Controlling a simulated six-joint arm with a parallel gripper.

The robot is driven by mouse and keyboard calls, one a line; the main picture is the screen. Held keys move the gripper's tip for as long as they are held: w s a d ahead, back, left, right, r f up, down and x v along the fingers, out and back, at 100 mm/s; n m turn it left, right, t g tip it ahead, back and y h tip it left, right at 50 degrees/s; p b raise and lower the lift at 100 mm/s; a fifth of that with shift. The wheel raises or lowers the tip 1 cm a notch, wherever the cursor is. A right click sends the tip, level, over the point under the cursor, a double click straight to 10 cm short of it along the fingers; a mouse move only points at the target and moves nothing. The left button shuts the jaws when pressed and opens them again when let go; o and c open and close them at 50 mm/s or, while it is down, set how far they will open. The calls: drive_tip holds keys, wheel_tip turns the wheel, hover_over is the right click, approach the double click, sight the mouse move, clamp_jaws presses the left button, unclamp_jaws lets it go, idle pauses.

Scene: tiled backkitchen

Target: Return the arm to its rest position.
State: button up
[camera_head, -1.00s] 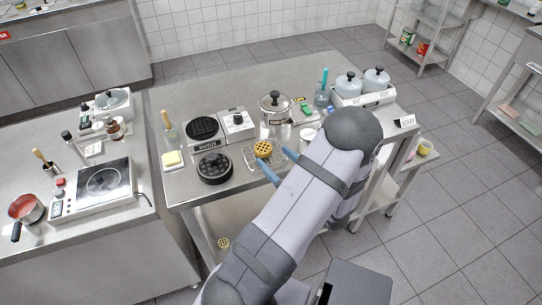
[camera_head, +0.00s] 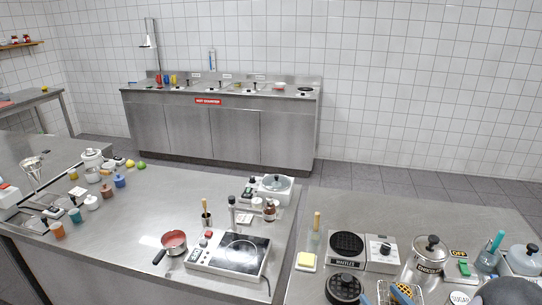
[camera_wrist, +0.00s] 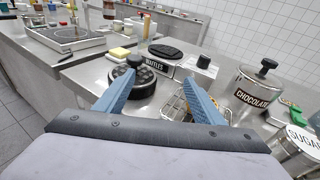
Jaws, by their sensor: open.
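My gripper (camera_wrist: 160,80) shows in the wrist view as two blue fingers spread apart, with nothing between them. Beyond the left finger is the round black waffle iron lid or plate (camera_wrist: 146,80). Beside the right finger is a wire rack (camera_wrist: 174,108), partly hidden by that finger. In the head view my arm is mostly out of frame; only a dark rounded part shows in the lower right corner.
Near my gripper stand the waffle maker (camera_wrist: 165,52), a chocolate pot (camera_wrist: 255,88) and a sugar container (camera_wrist: 302,142). On the left counter are a hot plate (camera_head: 232,254) and a red pan (camera_head: 174,243). A floor gap separates the counters from the back sink unit (camera_head: 220,125).

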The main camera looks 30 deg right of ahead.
drive_tip(key=w+a+r+n+g+y, duration=0.1)
drive_tip(key=w+a+n+g+y, duration=0.1)
drive_tip(key=w+a+n+y, duration=0.35)
drive_tip(key=w+a+n+g+y, duration=0.1)
drive_tip(key=w+a+n+y, duration=0.15)
drive_tip(key=a, duration=0.65)
drive_tip(key=w+a+r+n+g+y, duration=0.1)
drive_tip(key=w+a+n+g+y, duration=0.15)
drive_tip(key=a+n+y, duration=0.4)
drive_tip(key=s+a+f+n+g+h, duration=0.1)
drive_tip(key=s+a+n+g+h, duration=0.1)
drive_tip(key=a+n+g+h, duration=0.2)
drive_tip(key=s+a+f+n+g+h+b, duration=0.1)
drive_tip(key=a+n+g+h, duration=0.4)
drive_tip(key=a+n, duration=0.6)
drive_tip(key=shift+s+a+f+n+g+b, duration=0.35)
drive_tip(key=shift+s+f+n, duration=0.55)
drive_tip(key=shift+n, duration=3.95)
drive_tip(key=shift+s+h, duration=0.15)
drive_tip(key=shift+h, duration=0.1)
